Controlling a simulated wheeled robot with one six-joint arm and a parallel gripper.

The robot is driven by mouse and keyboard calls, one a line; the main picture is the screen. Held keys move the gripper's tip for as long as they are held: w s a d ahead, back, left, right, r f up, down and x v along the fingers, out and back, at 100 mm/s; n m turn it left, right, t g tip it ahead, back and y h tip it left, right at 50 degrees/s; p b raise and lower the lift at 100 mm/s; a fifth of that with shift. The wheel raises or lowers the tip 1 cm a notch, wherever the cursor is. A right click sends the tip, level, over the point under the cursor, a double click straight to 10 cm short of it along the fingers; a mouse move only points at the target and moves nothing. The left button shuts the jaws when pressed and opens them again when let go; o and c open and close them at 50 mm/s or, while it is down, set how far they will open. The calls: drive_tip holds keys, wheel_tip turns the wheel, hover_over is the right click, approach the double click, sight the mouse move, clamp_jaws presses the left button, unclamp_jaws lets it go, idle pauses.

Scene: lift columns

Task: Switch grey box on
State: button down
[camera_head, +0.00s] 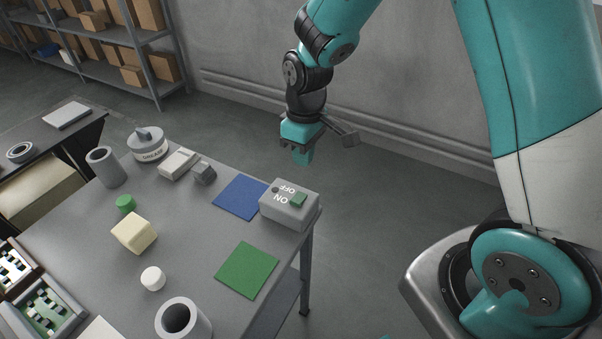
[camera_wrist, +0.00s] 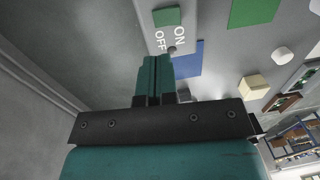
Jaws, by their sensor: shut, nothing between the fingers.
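The grey box (camera_head: 288,212) sits at the table's far right corner. Its top bears the words ON and OFF, a green block (camera_head: 299,199) at one end and a small dark knob (camera_head: 275,189) at the other. The box also shows at the top of the wrist view (camera_wrist: 155,30), with the knob (camera_wrist: 172,50) just beyond my fingertips. My gripper (camera_head: 302,157) is shut and empty, pointing down above and behind the box, apart from it in the head view. In the wrist view my gripper (camera_wrist: 156,62) overlaps the box's near edge; the gap cannot be judged.
A blue mat (camera_head: 241,197) and a green mat (camera_head: 246,270) lie on the table beside the box. A small grey block (camera_head: 204,173), a cream block (camera_head: 134,232) and cylinders stand further left. Open floor lies beyond the table's right edge, below my gripper.

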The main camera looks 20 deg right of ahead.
sight(296, 200)
drive_tip(key=shift+w+d+r, duration=0.1)
drive_tip(key=shift+d+r, duration=0.05)
drive_tip(key=shift+r, duration=1)
drive_tip(key=shift+w+d+r, duration=0.1)
drive_tip(key=shift+d+r, duration=0.05)
drive_tip(key=shift+r, duration=1)
drive_tip(key=shift+a+f+b, duration=0.1)
drive_tip(key=shift+b, duration=0.25)
drive_tip(key=b, duration=0.2)
drive_tip(key=a+b, duration=0.1)
drive_tip(key=b, duration=0.1)
drive_tip(key=shift+s+r+y, duration=0.25)
drive_tip(key=shift+s+y, duration=0.05)
drive_tip(key=shift+s, duration=0.1)
drive_tip(key=f, duration=0.4)
drive_tip(key=s+a+f, duration=0.1)
drive_tip(key=f, duration=0.9)
drive_tip(key=shift+s+a, duration=0.2)
drive_tip(key=shift+a, duration=0.2)
drive_tip(key=shift+r, duration=0.1)
